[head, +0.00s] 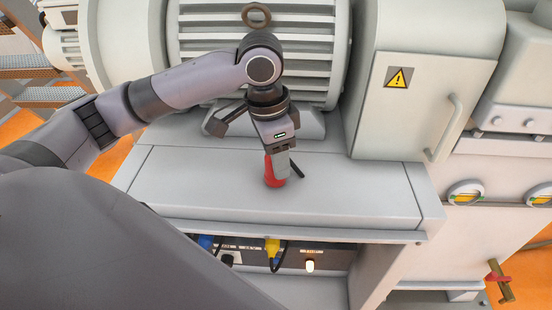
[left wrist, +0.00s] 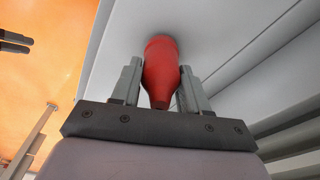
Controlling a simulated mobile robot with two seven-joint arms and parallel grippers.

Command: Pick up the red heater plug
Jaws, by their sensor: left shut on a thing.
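The red heater plug (head: 274,172) stands on the flat grey top of the machine, below the ribbed motor housing. It also shows in the left wrist view (left wrist: 161,72), upright between the two fingers. My left gripper (head: 278,165) comes down on it from above and is shut on it; in the left wrist view the fingers (left wrist: 160,85) stand on both sides of the plug. The plug's far end appears to touch or nearly touch the grey surface; I cannot tell which.
Below the ledge (head: 290,231) is a recessed socket panel with a blue plug (head: 205,242), a yellow plug (head: 272,248) and a lit lamp (head: 310,266). A cabinet (head: 420,105) with a handle and warning sign stands right. The grey top (head: 360,195) is clear around the plug.

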